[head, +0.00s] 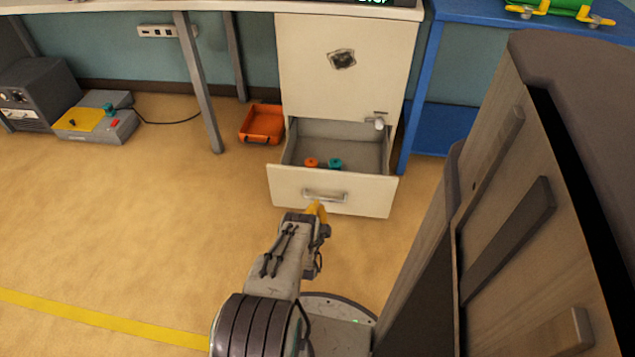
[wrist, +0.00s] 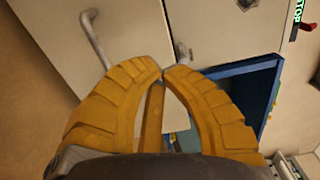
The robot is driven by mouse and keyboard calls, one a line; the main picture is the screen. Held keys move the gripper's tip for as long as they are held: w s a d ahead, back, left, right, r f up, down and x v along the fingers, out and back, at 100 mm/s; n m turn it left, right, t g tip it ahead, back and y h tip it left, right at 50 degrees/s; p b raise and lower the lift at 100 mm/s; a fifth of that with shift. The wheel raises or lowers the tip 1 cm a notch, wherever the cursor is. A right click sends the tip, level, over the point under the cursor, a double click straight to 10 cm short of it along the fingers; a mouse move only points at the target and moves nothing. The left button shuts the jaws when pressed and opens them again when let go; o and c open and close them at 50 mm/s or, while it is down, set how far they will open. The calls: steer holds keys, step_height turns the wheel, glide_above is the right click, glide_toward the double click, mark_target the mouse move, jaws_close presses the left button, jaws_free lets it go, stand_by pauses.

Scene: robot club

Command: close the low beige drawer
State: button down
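The low beige drawer (head: 290,185) at the bottom of the beige cabinet is pulled well out, and its inside shows. Its grey bar handle (head: 325,196) is on the front panel. My gripper (head: 317,207) is low in front of that panel, close to the handle; I cannot tell whether it touches. In the wrist view, my yellow fingers (wrist: 162,72) come together at the tips with nothing seen between them. A bar handle (wrist: 94,38) shows left of the fingertips on a pale panel.
An orange piece (head: 311,162) and a teal piece (head: 335,163) lie inside the drawer. An orange bin (head: 262,124) is on the floor left of the cabinet. A blue shelf unit (head: 440,130) stands close at right.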

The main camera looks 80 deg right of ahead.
steer(key=b, duration=0.8)
glide_toward(322, 175)
steer(key=d, duration=0.5)
steer(key=shift+w+d+f, duration=0.2)
steer(key=shift+f, duration=0.15)
steer(key=shift+w+d+r+b, duration=0.1)
steer(key=shift+d+r+b, duration=0.1)
steer(key=shift+d+b, duration=1.1)
steer(key=shift+d, duration=0.15)
steer(key=shift+r+p, duration=0.1)
steer(key=shift+p, duration=0.2)
